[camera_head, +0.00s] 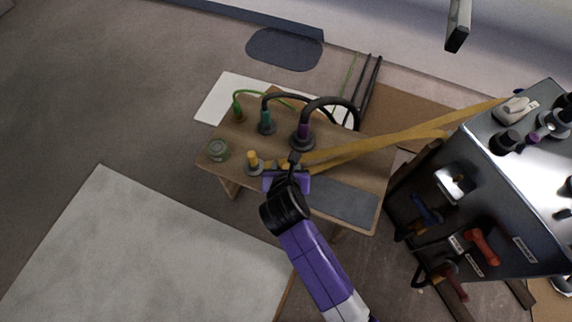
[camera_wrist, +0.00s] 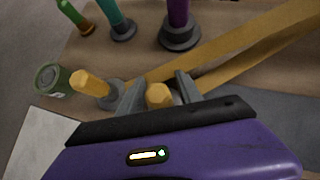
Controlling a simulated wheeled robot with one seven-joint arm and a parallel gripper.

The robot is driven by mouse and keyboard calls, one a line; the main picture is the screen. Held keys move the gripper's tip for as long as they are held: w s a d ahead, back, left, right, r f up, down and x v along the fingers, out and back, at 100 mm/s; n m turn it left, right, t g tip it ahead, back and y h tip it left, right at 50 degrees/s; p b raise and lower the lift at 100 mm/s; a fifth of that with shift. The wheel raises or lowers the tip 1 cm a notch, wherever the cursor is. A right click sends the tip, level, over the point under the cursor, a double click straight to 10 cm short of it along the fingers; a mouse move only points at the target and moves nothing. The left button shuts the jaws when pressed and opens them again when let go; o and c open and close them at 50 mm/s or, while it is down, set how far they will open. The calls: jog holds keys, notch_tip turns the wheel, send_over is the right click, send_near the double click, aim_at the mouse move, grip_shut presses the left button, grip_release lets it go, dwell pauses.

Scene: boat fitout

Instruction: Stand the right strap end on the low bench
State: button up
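The low bench (camera_head: 370,162) is a wooden table. Two yellow-topped strap ends are at its near edge. The left strap end (camera_head: 253,160) stands on a grey base and also shows in the wrist view (camera_wrist: 92,84). The right strap end (camera_wrist: 158,95) is between my gripper's two grey fingers (camera_wrist: 160,92), close to both. Its lower part is hidden, so I cannot tell whether it touches the bench or whether the fingers press on it. In the head view my purple gripper (camera_head: 286,178) is low over the near edge. Yellow straps (camera_head: 375,147) run right to the metal box.
Green, teal and purple cable ends (camera_head: 303,139) stand along the bench's far side. A round green tin (camera_head: 217,149) is at its left end. A dark grey mat (camera_head: 345,202) covers its near right part. The metal box (camera_head: 500,190) stands close on the right.

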dwell(0.3)
jog(key=shift+s+r, duration=0.25)
jog(key=shift+r, duration=0.1)
jog(key=p+v, duration=0.5)
jog(key=v, duration=0.6)
jog(key=shift+s, duration=0.1)
